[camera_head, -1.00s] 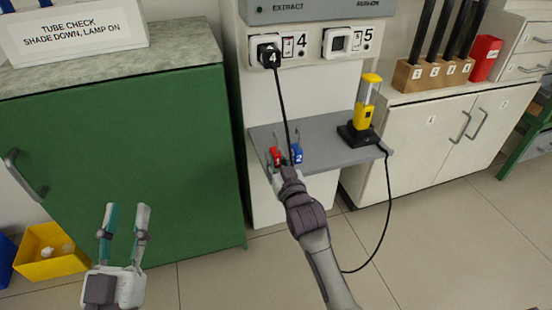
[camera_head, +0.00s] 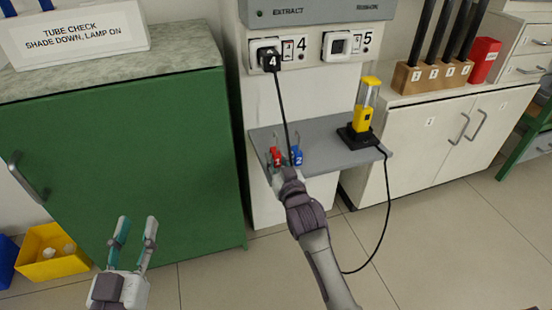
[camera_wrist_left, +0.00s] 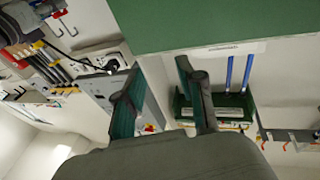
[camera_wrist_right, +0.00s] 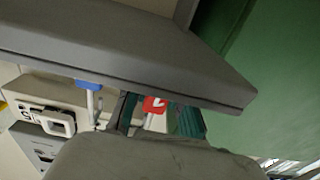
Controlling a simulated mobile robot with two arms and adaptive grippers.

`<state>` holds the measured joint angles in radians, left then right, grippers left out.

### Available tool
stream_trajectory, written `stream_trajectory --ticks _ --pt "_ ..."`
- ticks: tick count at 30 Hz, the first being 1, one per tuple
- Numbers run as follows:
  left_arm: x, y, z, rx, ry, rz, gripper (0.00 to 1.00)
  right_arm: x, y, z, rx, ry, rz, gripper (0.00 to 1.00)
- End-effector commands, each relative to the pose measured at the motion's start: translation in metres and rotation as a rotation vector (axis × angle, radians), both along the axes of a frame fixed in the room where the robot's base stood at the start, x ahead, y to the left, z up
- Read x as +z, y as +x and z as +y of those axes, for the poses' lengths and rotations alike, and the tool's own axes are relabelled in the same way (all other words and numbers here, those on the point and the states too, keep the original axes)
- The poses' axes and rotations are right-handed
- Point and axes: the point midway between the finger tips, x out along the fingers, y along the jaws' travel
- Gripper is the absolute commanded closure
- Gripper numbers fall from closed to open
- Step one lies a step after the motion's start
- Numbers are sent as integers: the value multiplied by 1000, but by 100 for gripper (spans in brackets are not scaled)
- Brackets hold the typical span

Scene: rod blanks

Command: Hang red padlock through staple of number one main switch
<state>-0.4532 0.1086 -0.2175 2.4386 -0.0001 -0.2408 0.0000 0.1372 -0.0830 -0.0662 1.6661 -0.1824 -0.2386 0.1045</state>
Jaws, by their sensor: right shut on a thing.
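The red padlock (camera_head: 276,157), marked 1, is at the front of the grey shelf (camera_head: 330,138). In the right wrist view the red padlock (camera_wrist_right: 154,104) shows between the fingers of my right gripper (camera_wrist_right: 158,112), which is shut on it. The gripper's fingertips are small and partly hidden in the head view. The blue padlock (camera_head: 297,156), marked 2, is just to the right. It also shows in the right wrist view (camera_wrist_right: 88,85). My left gripper (camera_head: 134,232) is open and empty in front of the green cabinet. No number one main switch can be made out clearly.
A yellow lamp (camera_head: 364,112) on a black base stands on the shelf, its cable hanging to the floor. A black plug (camera_head: 269,59) is in socket 4, with its cord running down behind my right gripper. The green cabinet (camera_head: 130,150) is at left, beside a yellow bin (camera_head: 52,254).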

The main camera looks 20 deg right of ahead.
Motion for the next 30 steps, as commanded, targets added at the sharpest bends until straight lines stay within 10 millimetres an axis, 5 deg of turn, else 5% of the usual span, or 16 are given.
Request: stream_trajectory --ticks 30 --pt "-44 -3 7 15 61 240 61 9 0 0 0 0 -1 100"
